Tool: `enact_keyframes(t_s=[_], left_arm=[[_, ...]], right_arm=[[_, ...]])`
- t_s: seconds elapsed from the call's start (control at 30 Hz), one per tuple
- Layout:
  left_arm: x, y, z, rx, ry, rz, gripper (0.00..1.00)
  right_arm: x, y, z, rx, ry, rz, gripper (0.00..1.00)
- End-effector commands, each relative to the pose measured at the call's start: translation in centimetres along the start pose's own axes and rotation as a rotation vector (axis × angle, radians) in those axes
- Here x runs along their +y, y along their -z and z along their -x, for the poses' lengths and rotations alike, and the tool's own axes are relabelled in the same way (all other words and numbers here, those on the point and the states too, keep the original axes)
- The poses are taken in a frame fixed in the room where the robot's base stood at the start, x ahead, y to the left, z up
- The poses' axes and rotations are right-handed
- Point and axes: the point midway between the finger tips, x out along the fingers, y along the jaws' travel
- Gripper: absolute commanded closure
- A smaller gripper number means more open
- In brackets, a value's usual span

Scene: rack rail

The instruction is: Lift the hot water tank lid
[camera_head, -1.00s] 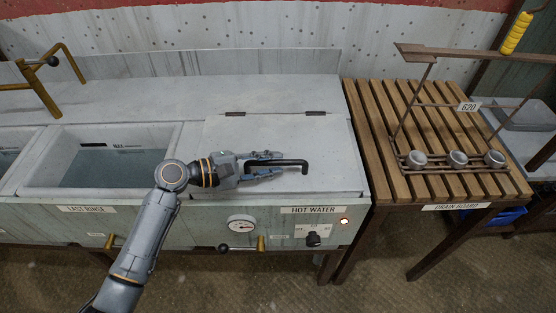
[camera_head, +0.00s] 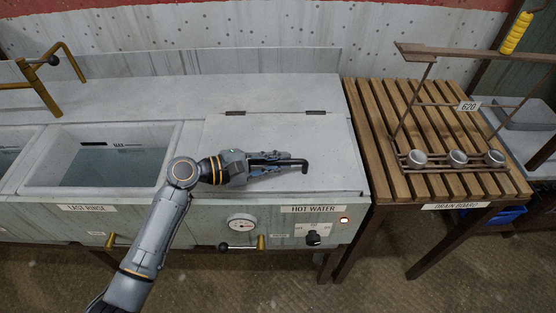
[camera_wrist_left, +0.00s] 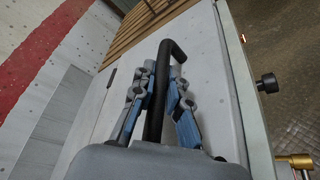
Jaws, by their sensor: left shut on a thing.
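The hot water tank lid (camera_head: 325,137) is a flat grey panel, lying closed, with two dark hinges along its back edge. Its black bar handle (camera_head: 304,165) has a bent end showing past my fingers. My left gripper (camera_head: 280,163) is shut on the handle near the front of the lid. In the left wrist view, the fingers (camera_wrist_left: 160,100) lie on both sides of the black handle (camera_wrist_left: 154,115), and its bent end sticks out beyond them. The lid (camera_wrist_left: 205,60) lies below. My right gripper is not in view.
An open basin (camera_head: 95,158) labelled last rinse, holding water, is left of the lid. A slatted drain board (camera_head: 385,120) with a metal rack (camera_head: 460,168) and several cups stands right. A dial (camera_head: 241,224) and knob (camera_head: 313,237) are on the front panel.

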Motion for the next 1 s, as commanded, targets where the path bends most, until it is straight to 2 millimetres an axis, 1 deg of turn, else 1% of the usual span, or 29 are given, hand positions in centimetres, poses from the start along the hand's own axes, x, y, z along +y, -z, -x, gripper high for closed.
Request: enact_keyframes(t_s=[0.17, 0.27, 0.5, 0.7, 0.83, 1.0], left_arm=[[1.3, -0.6, 0.2, 0.001, 0.013, 0.031, 1.0], [2.5, -1.0, 0.4, 0.001, 0.027, 0.065, 1.0], [6.1, -2.0, 0.8, 0.001, 0.085, 0.2, 1.0], [9.5, -2.3, 0.8, 0.001, 0.143, 0.338, 1.0], [11.7, -2.1, 0.7, 0.001, 0.185, 0.434, 1.0], [14.0, -1.7, 0.5, 0.001, 0.235, 0.55, 1.0]], right_arm=[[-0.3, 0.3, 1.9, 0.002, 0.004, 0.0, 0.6], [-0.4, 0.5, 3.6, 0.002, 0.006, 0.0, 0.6], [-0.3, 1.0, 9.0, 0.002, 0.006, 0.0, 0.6], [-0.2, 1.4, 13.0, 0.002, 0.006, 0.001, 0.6], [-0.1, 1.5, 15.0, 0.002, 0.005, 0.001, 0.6], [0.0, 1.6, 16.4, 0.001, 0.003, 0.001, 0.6]])
